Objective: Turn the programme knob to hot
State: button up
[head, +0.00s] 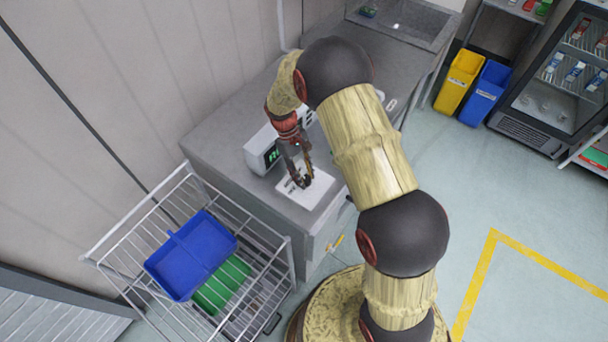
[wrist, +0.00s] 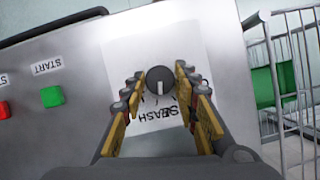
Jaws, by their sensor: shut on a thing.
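The programme knob (wrist: 160,80) is a dark round knob with a pale pointer line, set on a white label plate (wrist: 140,50). In the wrist view the pointer line runs toward the bottom of the picture, toward upside-down lettering that the fingers partly cover; I cannot make out a "hot" mark. My gripper (wrist: 160,76) is shut on the knob, one finger on each side. In the head view my gripper (head: 304,182) reaches down to the white plate (head: 318,191) on the grey machine top, and the knob is hidden by the fingers.
A green START button (wrist: 52,96) and a red button (wrist: 4,108) sit left of the plate in the wrist view. A wire rack trolley (head: 125,236) holding blue and green trays is close at the left.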

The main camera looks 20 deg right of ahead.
jog(key=m+y, duration=0.1)
jog(key=m, duration=0.2)
jog(key=m+y, duration=0.1)
jog(key=m, duration=0.1)
jog(key=shift+d+m+p, duration=0.2)
jog(key=shift+m+p, duration=0.1)
jog(key=shift+m, duration=0.1)
jog(key=m+y, duration=0.2)
jog(key=m, duration=0.3)
jog(key=shift+d+p, duration=0.1)
jog(key=shift+p, duration=0.2)
jog(key=shift+m+y, duration=0.3)
jog(key=shift+m, duration=0.1)
jog(key=o, duration=1.1)
jog(key=v, duration=1.2)
jog(key=shift+s, duration=0.2)
jog(key=shift+w+t, duration=0.1)
jog(key=shift+t, duration=0.2)
